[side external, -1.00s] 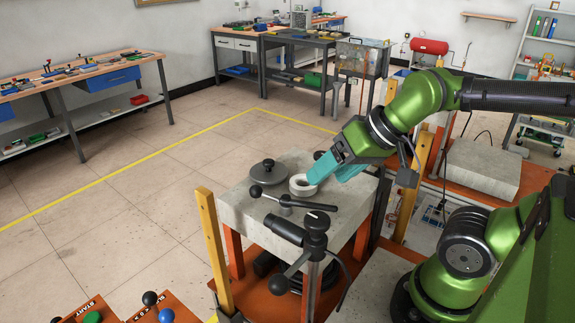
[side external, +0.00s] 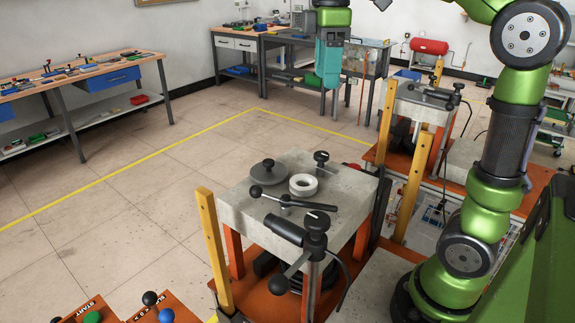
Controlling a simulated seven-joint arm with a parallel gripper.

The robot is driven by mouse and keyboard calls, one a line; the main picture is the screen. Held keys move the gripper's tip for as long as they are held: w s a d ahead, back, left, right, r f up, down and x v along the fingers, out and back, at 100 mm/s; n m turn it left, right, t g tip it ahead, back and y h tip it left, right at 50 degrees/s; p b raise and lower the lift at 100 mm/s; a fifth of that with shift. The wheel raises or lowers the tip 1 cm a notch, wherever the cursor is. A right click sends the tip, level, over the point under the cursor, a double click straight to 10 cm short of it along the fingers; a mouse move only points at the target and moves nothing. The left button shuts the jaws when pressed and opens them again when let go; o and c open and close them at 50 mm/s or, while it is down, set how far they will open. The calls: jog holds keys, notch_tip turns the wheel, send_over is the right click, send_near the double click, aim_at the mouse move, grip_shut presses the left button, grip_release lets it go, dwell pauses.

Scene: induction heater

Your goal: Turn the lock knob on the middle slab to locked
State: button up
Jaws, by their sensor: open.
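The concrete slab (side external: 240,212) in the foreground stands on orange legs. On it are a black knob (side external: 321,160) at the far edge, a white ring (side external: 303,185), a round grey lid with a knob (side external: 269,172), and a black lever (side external: 292,203) with a ball end. A black knob with a ball-ended handle (side external: 315,222) stands at its near right corner. I cannot tell which of these knobs is the lock knob or its state.
Another slab (side external: 430,103) with black fittings stands behind at the right, and a plain grey block (side external: 466,150) lies near my arm. Yellow posts (side external: 212,240) flank the front slab. An orange panel with coloured buttons (side external: 90,312) is at bottom left. The floor at left is clear.

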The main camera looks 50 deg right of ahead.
aim_at(322, 154)
notch_tip(322, 154, down, 17)
jog(key=shift+r, duration=0.1)
dwell(0.4)
jog(key=c, duration=1)
jog(key=shift+c, duration=0.2)
